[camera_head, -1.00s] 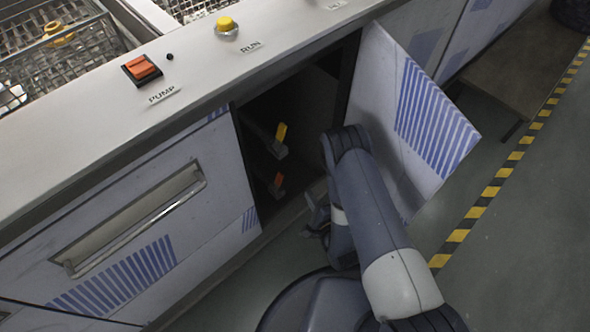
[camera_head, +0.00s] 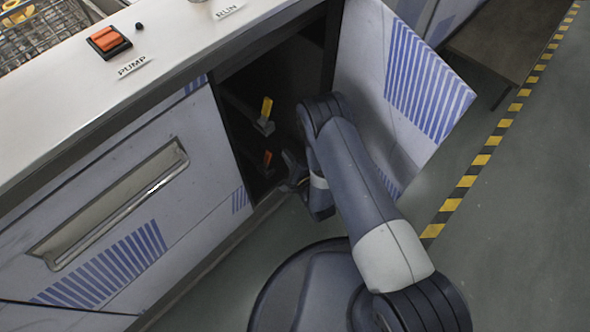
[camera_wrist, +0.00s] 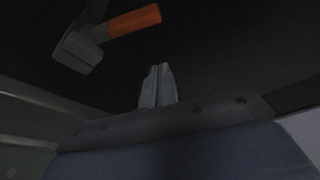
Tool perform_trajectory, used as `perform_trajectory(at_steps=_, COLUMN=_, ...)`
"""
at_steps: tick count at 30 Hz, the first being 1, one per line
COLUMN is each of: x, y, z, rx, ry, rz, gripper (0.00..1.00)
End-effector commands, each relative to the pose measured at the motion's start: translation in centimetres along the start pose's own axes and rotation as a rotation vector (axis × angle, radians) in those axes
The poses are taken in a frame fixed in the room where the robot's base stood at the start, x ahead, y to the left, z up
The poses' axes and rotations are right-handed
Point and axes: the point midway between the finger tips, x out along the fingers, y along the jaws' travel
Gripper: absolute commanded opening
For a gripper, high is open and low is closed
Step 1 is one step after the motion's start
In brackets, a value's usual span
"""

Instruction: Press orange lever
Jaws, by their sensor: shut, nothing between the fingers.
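The orange lever (camera_head: 267,157) is low inside the dark open cabinet in the head view. In the wrist view the orange lever (camera_wrist: 132,22) shows at the upper left, its orange handle sticking out to the right from a grey block. My gripper (camera_head: 287,168) is at the cabinet opening, just right of the orange lever in the head view. In the wrist view my gripper (camera_wrist: 158,72) has its fingers together and empty, below and right of the lever handle. A gap shows between them there. My arm hides part of the opening.
A yellow lever (camera_head: 266,108) sits above the orange one in the cabinet. The open cabinet door (camera_head: 365,70) stands right of my arm. The counter (camera_head: 165,60) above carries an orange pump switch (camera_head: 108,41). A drawer front with a long handle (camera_head: 110,205) is at the left.

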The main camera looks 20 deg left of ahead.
Motion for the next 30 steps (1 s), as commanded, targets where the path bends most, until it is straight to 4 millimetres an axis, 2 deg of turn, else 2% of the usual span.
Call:
perform_trajectory(at_steps=1, x=1.3, y=0.2, z=0.0, rx=-0.001, ry=-0.003, rz=-0.005, gripper=0.00)
perform_trajectory(at_steps=3, x=2.1, y=0.2, z=0.4, rx=-0.001, ry=-0.004, rz=0.000, gripper=0.00)
perform_trajectory(at_steps=6, x=1.3, y=0.2, z=2.0, rx=-0.001, ry=-0.004, rz=0.002, gripper=0.00)
perform_trajectory(at_steps=12, x=0.7, y=0.1, z=3.5, rx=-0.001, ry=-0.002, rz=0.001, gripper=0.00)
perform_trajectory(at_steps=30, x=0.0, y=-0.1, z=3.3, rx=-0.001, ry=0.001, rz=0.001, gripper=0.00)
